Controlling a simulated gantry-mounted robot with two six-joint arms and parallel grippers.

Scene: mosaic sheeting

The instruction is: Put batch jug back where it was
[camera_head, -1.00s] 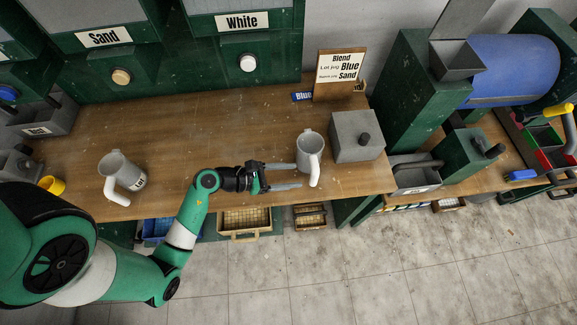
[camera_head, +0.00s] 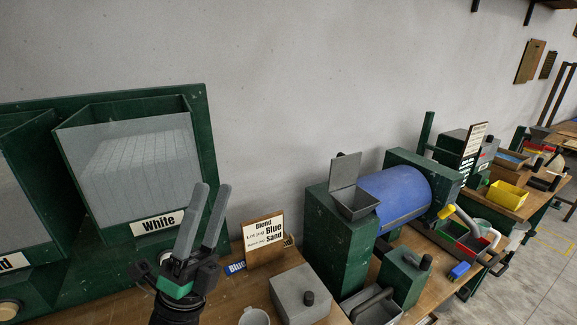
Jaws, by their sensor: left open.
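A grey jug (camera_head: 254,317) stands on the wooden bench at the bottom edge of the view. Only its rim and upper part show, and no label on it can be read, so I cannot tell whether it is the batch jug. My left gripper (camera_head: 212,208) is open and empty, its two grey fingers pointing up in front of the White bin (camera_head: 140,190). It is up and left of the jug in the picture and apart from it. My right gripper is not in view.
A grey box with a black knob (camera_head: 300,294) stands right of the jug. Further right are a green stand with a grey hopper (camera_head: 357,204), a blue drum (camera_head: 395,198) and a yellow bin (camera_head: 507,195).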

